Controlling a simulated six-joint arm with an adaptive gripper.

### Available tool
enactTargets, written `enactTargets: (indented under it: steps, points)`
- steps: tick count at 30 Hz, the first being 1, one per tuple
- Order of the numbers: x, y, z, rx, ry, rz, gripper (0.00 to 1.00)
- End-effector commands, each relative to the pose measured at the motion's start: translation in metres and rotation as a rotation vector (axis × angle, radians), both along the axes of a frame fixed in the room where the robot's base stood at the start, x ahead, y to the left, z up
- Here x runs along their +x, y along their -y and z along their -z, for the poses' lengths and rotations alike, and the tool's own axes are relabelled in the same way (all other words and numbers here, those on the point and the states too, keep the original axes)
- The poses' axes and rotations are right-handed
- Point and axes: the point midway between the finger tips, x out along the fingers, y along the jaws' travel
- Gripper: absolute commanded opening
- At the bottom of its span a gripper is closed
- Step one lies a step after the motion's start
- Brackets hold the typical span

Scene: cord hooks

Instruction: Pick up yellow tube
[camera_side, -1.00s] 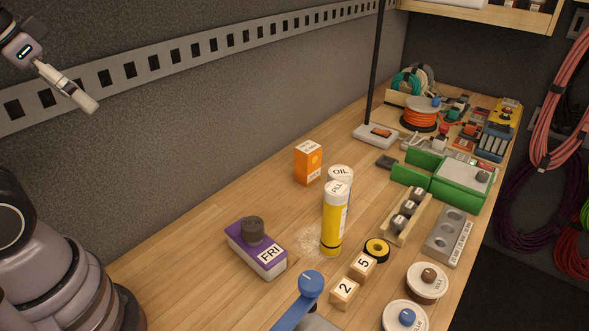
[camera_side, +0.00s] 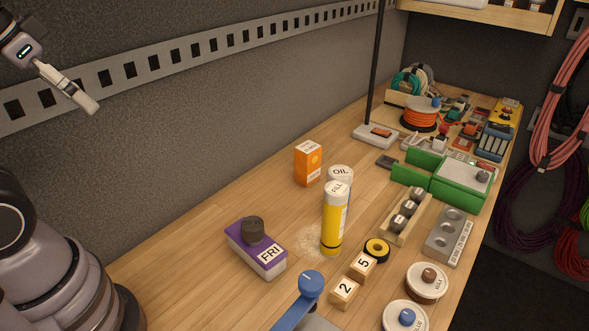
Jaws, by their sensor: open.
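The yellow tube (camera_side: 332,225) stands upright on the wooden bench, with a white cap, a white label on its right side and a dark band near its base. A white container marked OIL (camera_side: 341,173) is close behind it and partly hidden by it. My gripper (camera_side: 88,104) is high at the upper left in front of the wall, far from the tube. It is open, and nothing shows in it. It is seen side-on, so the gap between its fingers does not show.
A purple FRI block (camera_side: 256,249) with a dark knob is left of the tube. An orange box (camera_side: 308,163) stands behind. A wooden rack (camera_side: 407,215) is farther right. Bench space at left is clear.

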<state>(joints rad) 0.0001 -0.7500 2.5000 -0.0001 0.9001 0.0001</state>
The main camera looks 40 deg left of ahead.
Motion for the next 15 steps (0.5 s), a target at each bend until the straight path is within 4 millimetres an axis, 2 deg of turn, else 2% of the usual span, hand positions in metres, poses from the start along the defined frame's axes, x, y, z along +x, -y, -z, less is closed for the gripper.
enactTargets:
  steps: [6,8,11,14,15]
  points:
    - [0.001,0.0,0.0,0.001,0.001,0.0,0.82]
    - [0.007,-0.001,0.0,0.009,0.008,0.003,0.82]
    - [0.034,-0.006,-0.002,0.047,0.045,0.019,0.82]
    - [0.086,-0.011,-0.002,0.112,0.12,0.066,0.82]
    - [0.111,-0.011,0.0,0.141,0.159,0.096,0.82]
